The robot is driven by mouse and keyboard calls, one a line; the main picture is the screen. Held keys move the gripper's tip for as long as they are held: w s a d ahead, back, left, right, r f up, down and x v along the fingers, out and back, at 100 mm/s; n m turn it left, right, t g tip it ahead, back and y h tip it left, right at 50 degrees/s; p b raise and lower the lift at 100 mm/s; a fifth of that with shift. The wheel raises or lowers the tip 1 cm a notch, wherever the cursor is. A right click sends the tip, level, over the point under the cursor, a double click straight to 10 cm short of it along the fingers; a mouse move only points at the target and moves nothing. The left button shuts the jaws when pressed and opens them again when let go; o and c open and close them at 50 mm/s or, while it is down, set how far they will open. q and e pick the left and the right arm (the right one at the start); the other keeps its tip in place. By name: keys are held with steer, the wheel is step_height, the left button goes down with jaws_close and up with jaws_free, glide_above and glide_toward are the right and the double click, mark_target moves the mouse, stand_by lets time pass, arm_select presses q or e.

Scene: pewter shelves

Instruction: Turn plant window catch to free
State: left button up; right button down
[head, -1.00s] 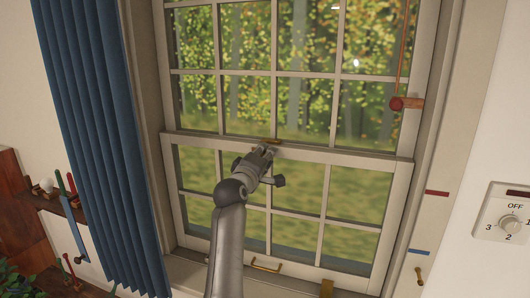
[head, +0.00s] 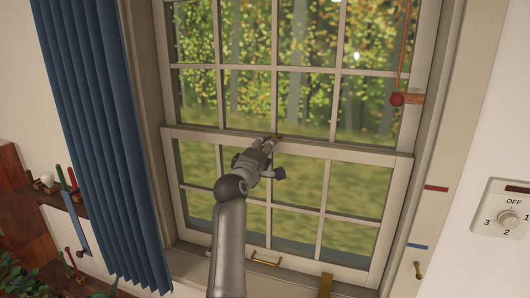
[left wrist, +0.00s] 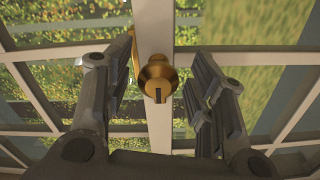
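The brass window catch (head: 275,135) sits at the middle of the meeting rail, partly hidden by my left gripper in the head view. In the left wrist view the catch (left wrist: 157,72) shows a round brass body with a dark slot, and a thin brass lever rises at its left. My left gripper (head: 267,144) is right at the catch. In the left wrist view its fingers (left wrist: 150,85) are spread, one on each side of the catch. The left finger is close to the lever; I cannot tell whether they touch. My right gripper is not in view.
The window's lower sash has a brass handle (head: 265,261) at its bottom rail. A blue curtain (head: 100,150) hangs at the left. A red knob (head: 397,99) with a cord is at the right frame. A dial (head: 508,216) is on the right wall.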

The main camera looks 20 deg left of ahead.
arm_select(q)
steer(key=shift+r, duration=0.1)
step_height(320, 180, up, 10)
steer(key=shift+w+r, duration=0.1)
steer(key=shift+r, duration=0.05)
stand_by(0.5)
